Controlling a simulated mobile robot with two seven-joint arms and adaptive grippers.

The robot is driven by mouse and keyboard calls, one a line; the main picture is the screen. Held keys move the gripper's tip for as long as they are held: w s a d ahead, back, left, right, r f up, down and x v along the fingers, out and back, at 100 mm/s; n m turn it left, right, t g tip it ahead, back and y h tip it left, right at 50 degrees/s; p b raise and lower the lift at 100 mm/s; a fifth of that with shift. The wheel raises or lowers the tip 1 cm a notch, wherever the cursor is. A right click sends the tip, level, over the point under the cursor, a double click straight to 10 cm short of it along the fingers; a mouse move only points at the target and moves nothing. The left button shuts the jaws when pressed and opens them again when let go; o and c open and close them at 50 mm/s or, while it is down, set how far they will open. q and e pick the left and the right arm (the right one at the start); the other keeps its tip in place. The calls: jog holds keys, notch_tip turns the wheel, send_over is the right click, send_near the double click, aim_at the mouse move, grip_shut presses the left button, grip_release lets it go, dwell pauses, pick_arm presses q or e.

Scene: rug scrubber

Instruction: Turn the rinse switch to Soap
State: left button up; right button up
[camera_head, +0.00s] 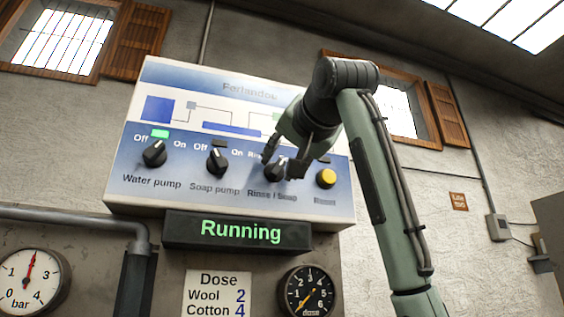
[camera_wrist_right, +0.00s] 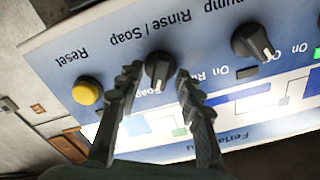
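The rinse switch, a black knob labelled "Rinse / Soap" (camera_head: 273,172), sits on the blue and white control panel (camera_head: 190,192). It also shows in the right wrist view (camera_wrist_right: 158,68), which sees the panel upside down. A pale pointer line shows on it, but I cannot tell its exact setting. My right gripper (camera_head: 283,168) is at this knob. In the wrist view its two fingertips (camera_wrist_right: 157,74) stand on either side of the knob, with gaps visible, so it is open around it. The gripper partly hides the setting labels. My left gripper is not in view.
The yellow Reset button (camera_head: 326,178) is close beside the knob. The Soap pump knob (camera_head: 217,161) and Water pump knob (camera_head: 154,153) are to the left, with a green lamp (camera_head: 160,133) above Water pump. The display (camera_head: 240,232) below reads "Running".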

jog(key=shift+s, duration=0.15)
jog(key=v, duration=1.1)
jog(key=shift+s, duration=0.35)
jog(key=shift+d, duration=0.15)
